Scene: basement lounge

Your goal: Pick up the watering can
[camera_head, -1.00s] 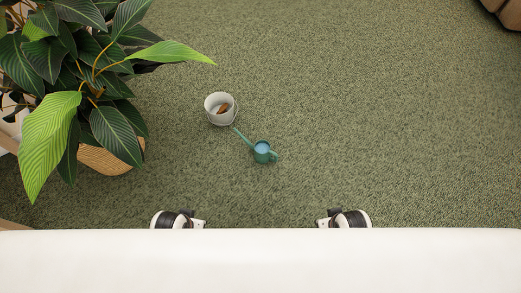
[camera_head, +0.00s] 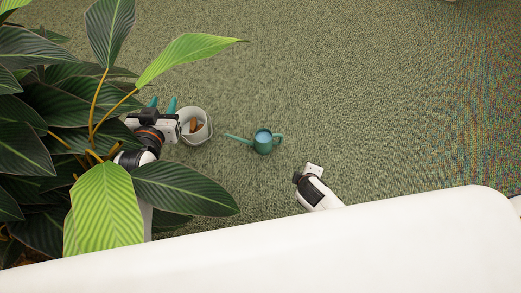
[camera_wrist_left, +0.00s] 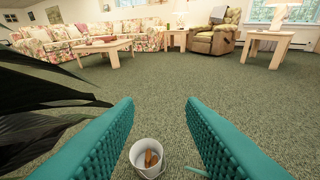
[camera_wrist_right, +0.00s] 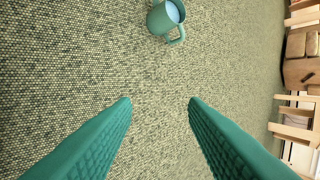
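The green watering can (camera_head: 263,142) stands on the carpet in the head view, its spout toward the left. In the right wrist view the can (camera_wrist_right: 163,19) is at the top, beyond the fingertips, with its handle toward the gripper. My left gripper (camera_head: 163,104) is open and empty beside the white bucket, left of the can and partly under plant leaves. Its teal fingers are spread in the left wrist view (camera_wrist_left: 158,100). My right gripper is open and empty in the right wrist view (camera_wrist_right: 158,101). In the head view its fingers are not clearly visible.
A white bucket (camera_head: 206,127) with brown things inside stands left of the can; it also shows in the left wrist view (camera_wrist_left: 136,165). A large leafy plant (camera_head: 75,150) fills the left side. Carpet right of the can is clear. Sofa (camera_wrist_left: 130,36) and tables are far off.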

